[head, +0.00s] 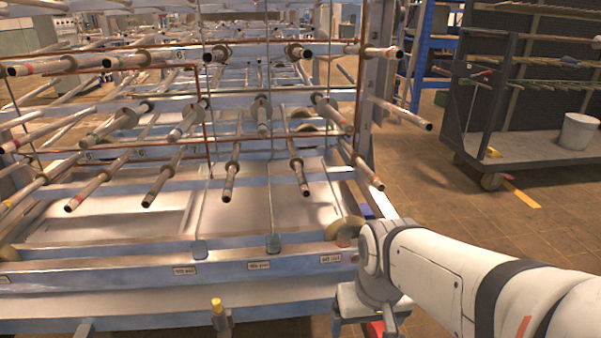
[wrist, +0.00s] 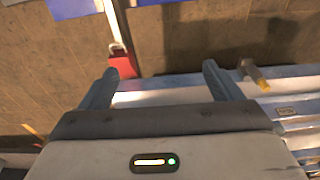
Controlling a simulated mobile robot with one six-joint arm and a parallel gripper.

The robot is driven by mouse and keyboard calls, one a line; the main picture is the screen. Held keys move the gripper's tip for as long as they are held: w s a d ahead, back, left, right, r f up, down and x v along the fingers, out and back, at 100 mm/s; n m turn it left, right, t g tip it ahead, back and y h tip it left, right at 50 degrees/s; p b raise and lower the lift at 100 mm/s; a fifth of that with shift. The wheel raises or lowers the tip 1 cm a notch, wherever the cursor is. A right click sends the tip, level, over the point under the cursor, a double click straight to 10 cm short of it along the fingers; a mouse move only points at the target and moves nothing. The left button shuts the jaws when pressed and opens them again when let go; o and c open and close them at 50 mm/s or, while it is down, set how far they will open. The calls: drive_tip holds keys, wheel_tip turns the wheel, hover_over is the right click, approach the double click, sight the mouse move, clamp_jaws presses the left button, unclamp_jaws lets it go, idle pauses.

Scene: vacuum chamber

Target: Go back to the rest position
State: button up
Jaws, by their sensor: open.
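My gripper (wrist: 161,72) shows in the wrist view with its two blue-grey fingers spread wide apart and nothing between them. It points down past the edge of a pale metal beam (wrist: 170,97) toward the brown tiled floor. In the head view my white arm (head: 440,272) reaches in from the lower right, and its wrist end is beside the front right corner of the rack frame (head: 305,266).
Several metal rods (head: 301,175) stick out of the rack toward me, left of my arm. A red block (wrist: 120,62) lies beyond the left finger, and a yellow-tipped peg (wrist: 256,76) is right of the fingers. A cart with a white bucket (head: 578,132) stands at right; floor between is clear.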

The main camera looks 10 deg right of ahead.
wheel_tip(320, 180, up, 20)
drive_tip(key=t+p, duration=0.1)
drive_tip(key=p, duration=1.5)
drive_tip(key=shift+f, duration=0.25)
